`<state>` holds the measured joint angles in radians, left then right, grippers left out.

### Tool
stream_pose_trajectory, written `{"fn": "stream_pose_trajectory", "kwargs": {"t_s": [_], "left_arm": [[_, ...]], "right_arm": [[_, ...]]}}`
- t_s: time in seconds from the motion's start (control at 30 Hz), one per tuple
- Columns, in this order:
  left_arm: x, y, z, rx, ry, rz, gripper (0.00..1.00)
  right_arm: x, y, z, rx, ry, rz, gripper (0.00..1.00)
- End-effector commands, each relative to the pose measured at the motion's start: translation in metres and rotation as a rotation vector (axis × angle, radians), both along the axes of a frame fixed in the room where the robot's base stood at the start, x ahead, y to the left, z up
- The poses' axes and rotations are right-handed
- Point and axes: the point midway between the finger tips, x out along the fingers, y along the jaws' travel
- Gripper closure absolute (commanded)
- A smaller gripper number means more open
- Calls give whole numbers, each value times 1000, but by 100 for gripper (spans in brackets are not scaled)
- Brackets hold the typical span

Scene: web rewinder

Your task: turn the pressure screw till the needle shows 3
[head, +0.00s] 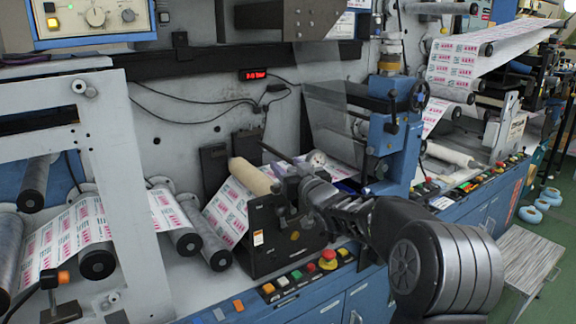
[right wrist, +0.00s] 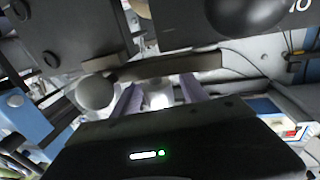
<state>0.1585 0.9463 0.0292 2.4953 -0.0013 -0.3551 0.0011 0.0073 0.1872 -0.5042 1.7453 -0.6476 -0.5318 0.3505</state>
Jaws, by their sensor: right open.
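A small round gauge with a white face (head: 317,158) stands just right of my right gripper in the head view; its needle is too small to read. My right gripper (head: 284,178) reaches in from the lower right to the dark bracket at the paper roll. In the right wrist view its two fingers (right wrist: 160,98) are apart, with a pale rounded part between them. A dark bar (right wrist: 170,67) crosses just beyond the fingers, and a grey ball (right wrist: 95,92) is at its left. This may be the pressure screw's handle; I cannot tell whether the fingers touch it. My left gripper is not in view.
A dark bracket (head: 268,235) holds the cardboard core (head: 250,176) beside the printed web. A row of buttons with a red mushroom button (head: 328,259) lies below. A red-lit display (head: 254,74) is behind.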

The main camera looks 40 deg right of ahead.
Motion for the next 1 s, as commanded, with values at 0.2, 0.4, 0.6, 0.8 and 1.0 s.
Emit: {"fn": "stream_pose_trajectory", "kwargs": {"t_s": [0.2, 0.4, 0.6, 0.8, 1.0], "left_arm": [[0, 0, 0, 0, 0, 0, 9], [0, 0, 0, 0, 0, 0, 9], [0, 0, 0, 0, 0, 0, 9], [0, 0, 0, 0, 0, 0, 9], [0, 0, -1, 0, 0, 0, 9]], "right_arm": [[0, 0, 0, 0, 0, 0, 55], [0, 0, 0, 0, 0, 0, 71], [-1, 0, 0, -1, 0, 0, 87], [-1, 0, 0, -1, 0, 0, 100], [-1, 0, 0, -1, 0, -1, 100]]}}
